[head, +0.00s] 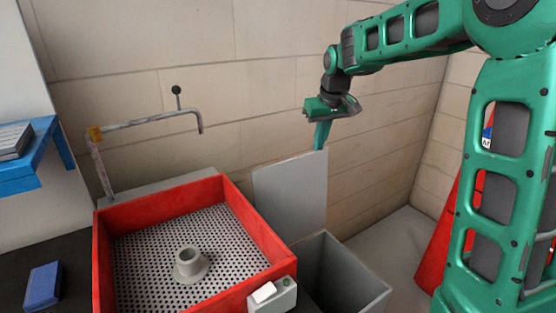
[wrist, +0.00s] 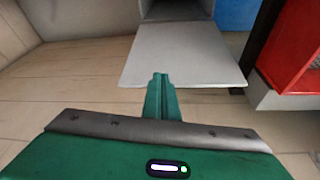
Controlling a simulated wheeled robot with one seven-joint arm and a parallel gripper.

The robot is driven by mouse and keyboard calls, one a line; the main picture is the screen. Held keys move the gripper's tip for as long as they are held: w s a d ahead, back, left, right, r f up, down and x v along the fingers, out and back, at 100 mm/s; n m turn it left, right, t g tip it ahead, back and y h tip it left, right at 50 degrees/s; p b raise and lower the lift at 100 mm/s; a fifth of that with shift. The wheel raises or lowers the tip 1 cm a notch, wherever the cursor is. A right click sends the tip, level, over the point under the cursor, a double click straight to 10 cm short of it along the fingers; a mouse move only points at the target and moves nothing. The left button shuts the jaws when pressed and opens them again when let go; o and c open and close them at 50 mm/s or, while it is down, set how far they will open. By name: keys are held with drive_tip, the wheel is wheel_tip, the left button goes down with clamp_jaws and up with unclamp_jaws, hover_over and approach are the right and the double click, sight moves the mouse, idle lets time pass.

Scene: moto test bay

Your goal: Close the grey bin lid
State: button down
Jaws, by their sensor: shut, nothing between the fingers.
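The grey bin (head: 345,272) stands on the floor to the right of the red tray, with its mouth open. Its grey lid (head: 290,192) stands raised, roughly upright, at the bin's back left side. My gripper (head: 320,136) is shut and empty, pointing down at the lid's upper right edge. In the wrist view the shut fingers (wrist: 160,82) overlap the near edge of the lid (wrist: 190,55), and the open bin (wrist: 175,10) lies beyond it. I cannot tell whether the fingertips touch the lid.
A red tray (head: 103,265) with a perforated floor holds a grey flanged part (head: 191,266). A bent metal pipe (head: 150,120) rises behind it. A block wall (head: 240,120) is close behind the lid. A red object (head: 437,245) stands at the right.

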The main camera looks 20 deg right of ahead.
drive_tip(key=w+a+n+y, duration=0.1)
drive_tip(key=w+a+n, duration=0.1)
drive_tip(key=w+a, duration=0.75)
drive_tip(key=w+d+x, duration=0.1)
drive_tip(key=x, duration=1)
drive_tip(key=shift+s+d+r+t, duration=0.1)
drive_tip(key=shift+s+d+t, duration=0.05)
drive_tip(key=shift+s, duration=0.45)
drive_tip(key=shift+s+d+r+t, duration=0.1)
drive_tip(key=shift+s+d+t, duration=0.1)
drive_tip(key=shift+s, duration=0.4)
drive_tip(key=shift+s+d+r+t, duration=0.1)
drive_tip(key=shift+s+t, duration=0.05)
drive_tip(key=shift+s, duration=0.5)
